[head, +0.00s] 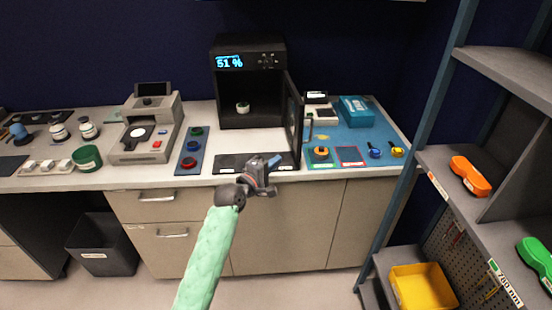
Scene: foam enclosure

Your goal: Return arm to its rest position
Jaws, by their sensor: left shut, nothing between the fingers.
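My left arm, in a pale green sleeve, reaches up from the bottom of the head view. My left gripper (266,172) is shut and empty, in front of the bench's front edge near a black mat. Its fingertips point up and right, towards the open door of the black machine. My right gripper is not in view.
A bench (120,180) runs across the back. A black machine (247,70) showing "51 %" has its door (295,125) open near my gripper. A shelf rack (470,200) with a yellow bin (422,287) stands at right.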

